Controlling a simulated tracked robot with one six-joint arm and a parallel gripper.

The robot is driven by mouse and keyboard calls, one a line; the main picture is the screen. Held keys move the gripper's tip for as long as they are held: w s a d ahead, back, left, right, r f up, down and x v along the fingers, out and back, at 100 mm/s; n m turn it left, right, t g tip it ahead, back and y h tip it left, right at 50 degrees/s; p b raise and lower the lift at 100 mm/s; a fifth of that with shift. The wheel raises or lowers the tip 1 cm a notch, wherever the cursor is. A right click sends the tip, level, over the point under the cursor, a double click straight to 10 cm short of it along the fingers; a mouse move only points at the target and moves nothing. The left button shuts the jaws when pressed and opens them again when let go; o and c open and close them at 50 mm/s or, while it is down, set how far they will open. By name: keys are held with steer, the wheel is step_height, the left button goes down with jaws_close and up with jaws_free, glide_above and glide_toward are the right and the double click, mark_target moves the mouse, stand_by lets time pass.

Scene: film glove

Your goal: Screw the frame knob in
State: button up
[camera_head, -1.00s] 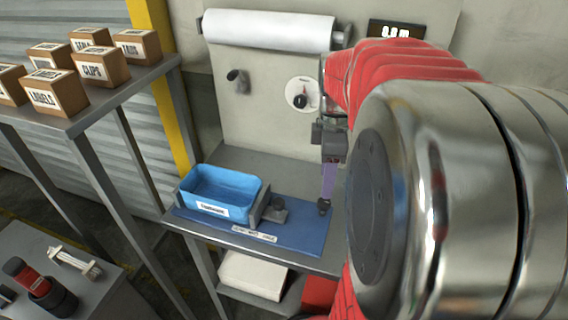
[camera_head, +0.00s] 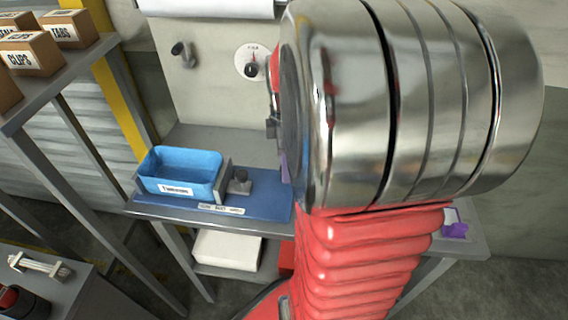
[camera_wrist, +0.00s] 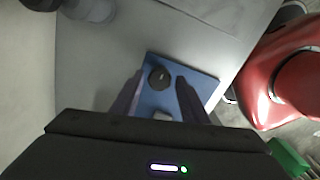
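A round black knob (camera_wrist: 159,78) shows in the wrist view over a blue surface, between and beyond the tips of my gripper (camera_wrist: 160,76). The two purple fingers stand apart with a gap on each side of the knob. In the head view my arm hides most of the gripper; only a sliver of a purple finger shows at the arm's left edge. A grey fixture with a dark knob (camera_head: 241,177) stands on the blue mat (camera_head: 262,201), beside the blue tray (camera_head: 180,170). I cannot tell whether both views show the same knob.
A dial (camera_head: 252,68) and a dark wall fitting (camera_head: 181,54) are on the back panel. A purple item (camera_head: 454,229) lies on the bench at right. Boxes (camera_head: 30,54) stand on the left shelf. A white box (camera_head: 227,248) sits under the bench. My arm blocks the right.

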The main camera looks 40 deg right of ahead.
steer(key=c, duration=0.7)
steer(key=shift+a, duration=0.3)
steer(key=shift+c, duration=0.7)
steer(key=shift+d, duration=0.2)
